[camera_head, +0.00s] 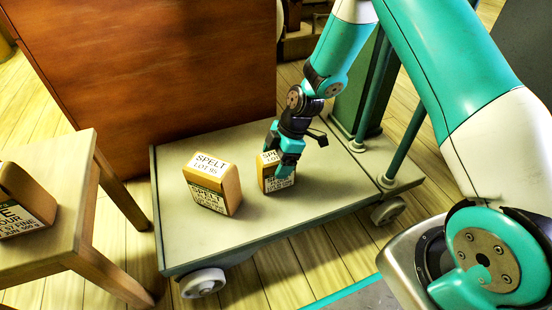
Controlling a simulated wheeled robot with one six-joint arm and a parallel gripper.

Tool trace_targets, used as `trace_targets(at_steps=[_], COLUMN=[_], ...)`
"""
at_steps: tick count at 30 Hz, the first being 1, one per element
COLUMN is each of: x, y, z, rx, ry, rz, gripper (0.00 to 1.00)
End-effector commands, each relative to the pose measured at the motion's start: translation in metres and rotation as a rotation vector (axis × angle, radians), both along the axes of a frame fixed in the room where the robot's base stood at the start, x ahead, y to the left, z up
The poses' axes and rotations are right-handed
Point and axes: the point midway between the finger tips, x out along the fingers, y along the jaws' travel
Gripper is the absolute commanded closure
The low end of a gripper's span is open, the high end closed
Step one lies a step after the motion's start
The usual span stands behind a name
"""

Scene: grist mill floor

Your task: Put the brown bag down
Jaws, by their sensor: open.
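Two brown bags labelled SPELT are on the flat cart (250,235). The left brown bag (228,190) leans a little and stands clear of my gripper. The right brown bag (268,184) stands on the cart deck right at my gripper (281,172). My gripper points down with its teal fingers around or just in front of this bag, and its jaws are open. The fingers hide part of the bag's label and top, so I cannot tell whether they touch it. A third brown bag (20,200), its label partly cut off, is on the wooden table at the left edge.
The wooden table (85,165) stands left of the cart. A tall reddish-brown wooden panel (150,60) rises behind the cart. Green posts (400,135) stand at the cart's right end. The cart's front deck is bare.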

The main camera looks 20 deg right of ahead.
Motion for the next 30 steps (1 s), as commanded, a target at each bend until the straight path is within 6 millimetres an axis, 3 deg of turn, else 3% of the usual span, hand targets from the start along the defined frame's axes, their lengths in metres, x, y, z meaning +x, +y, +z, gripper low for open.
trace_targets(at_steps=[5, 18, 24, 28, 30], x=[0.000, 0.000, 0.000, -0.003, -0.011], y=[-0.001, -0.035, -0.044, -0.039, -0.029], z=[0.008, 0.092, 0.112, 0.131, 0.154], rx=[0.000, 0.000, 0.000, -0.001, -0.002], ry=[-0.001, -0.001, 0.001, 0.009, 0.028], rz=[0.000, -0.002, -0.002, -0.029, -0.076], gripper=[0.15, 0.15, 0.15, 0.15, 0.15])
